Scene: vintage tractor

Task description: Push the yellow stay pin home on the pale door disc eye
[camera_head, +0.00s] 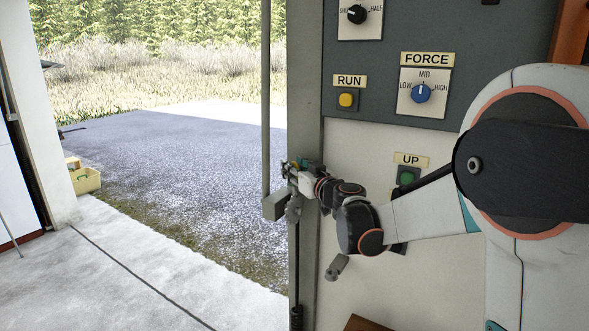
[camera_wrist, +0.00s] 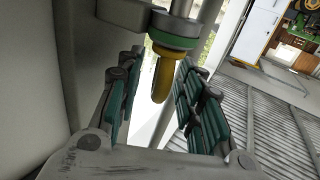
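The yellow stay pin (camera_wrist: 163,78) shows in the wrist view as a rounded yellow piece hanging below a green collar (camera_wrist: 174,42). A pale grey round part (camera_wrist: 177,24) sits directly above the collar; it may be the door disc eye, but I cannot tell how deep the pin sits in it. My gripper (camera_wrist: 158,92) is open, its teal-padded fingers on either side of the yellow pin, with gaps visible on both sides. In the head view my gripper (camera_head: 298,172) is at the door post's edge, and the pin is too small to make out there.
A grey post (camera_head: 304,80) stands beside my gripper, with a thin vertical rod (camera_head: 266,100) and a grey block (camera_head: 275,205) to its left. A control panel (camera_head: 375,105) with knobs and buttons is at right. The doorway opens onto gravel (camera_head: 190,160).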

